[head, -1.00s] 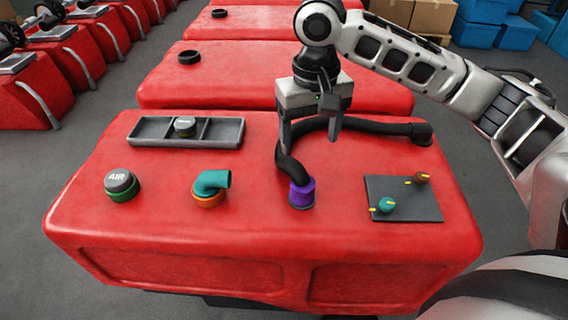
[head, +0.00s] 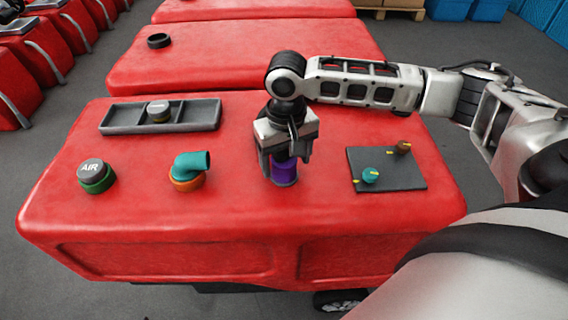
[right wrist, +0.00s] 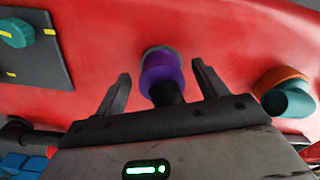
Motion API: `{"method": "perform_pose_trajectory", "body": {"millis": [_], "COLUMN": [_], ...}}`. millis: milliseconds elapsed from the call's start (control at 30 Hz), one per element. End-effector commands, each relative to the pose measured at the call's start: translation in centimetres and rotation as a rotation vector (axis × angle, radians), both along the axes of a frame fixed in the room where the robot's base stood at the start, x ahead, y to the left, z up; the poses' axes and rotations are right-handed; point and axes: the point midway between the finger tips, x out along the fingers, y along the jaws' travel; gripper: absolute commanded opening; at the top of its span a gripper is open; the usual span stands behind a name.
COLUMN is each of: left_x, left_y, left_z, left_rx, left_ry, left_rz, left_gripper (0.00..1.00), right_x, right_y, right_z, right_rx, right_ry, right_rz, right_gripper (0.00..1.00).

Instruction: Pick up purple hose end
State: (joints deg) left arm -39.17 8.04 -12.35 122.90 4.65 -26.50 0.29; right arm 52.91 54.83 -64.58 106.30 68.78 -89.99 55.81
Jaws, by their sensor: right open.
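The purple hose end (head: 284,172) stands on the front part of the red tank top, with its black hose going up behind my gripper in the head view. In the right wrist view the purple hose end (right wrist: 161,72) shows between and just beyond the fingertips, with black hose below it. My right gripper (head: 282,172) is open and sits over the hose end, one finger on each side. In the right wrist view both fingers of the right gripper (right wrist: 160,76) are apart from it, with gaps on each side. My left gripper is not in view.
A teal elbow on an orange ring (head: 188,172) stands left of the hose end, and a grey AIR cap on a green ring (head: 96,176) farther left. A dark panel with knobs (head: 388,184) lies right. A grey tray (head: 188,114) holds a cap behind.

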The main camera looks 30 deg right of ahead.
Motion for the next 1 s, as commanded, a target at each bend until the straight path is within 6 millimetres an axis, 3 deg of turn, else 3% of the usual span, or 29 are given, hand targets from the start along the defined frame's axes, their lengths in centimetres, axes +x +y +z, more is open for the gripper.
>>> {"method": "perform_pose_trajectory", "body": {"millis": [133,400,600,1000], "left_x": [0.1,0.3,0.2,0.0], "left_y": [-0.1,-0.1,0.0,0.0], "left_z": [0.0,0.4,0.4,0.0], "left_rx": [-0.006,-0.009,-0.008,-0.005], "left_ry": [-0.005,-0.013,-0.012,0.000], "left_rz": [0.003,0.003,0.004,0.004], "left_gripper": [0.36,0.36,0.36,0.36], "right_x": [0.0,0.0,0.0,0.0], "right_y": [0.0,0.0,0.0,0.0], "right_z": [-1.8,-2.0,-2.0,-1.4], "right_rx": [0.000,0.000,0.000,0.001], "right_ry": [0.000,-0.001,-0.001,-0.003], "right_rz": [0.001,0.001,0.001,0.001], "right_gripper": [0.72,0.72,0.18,0.18]}}
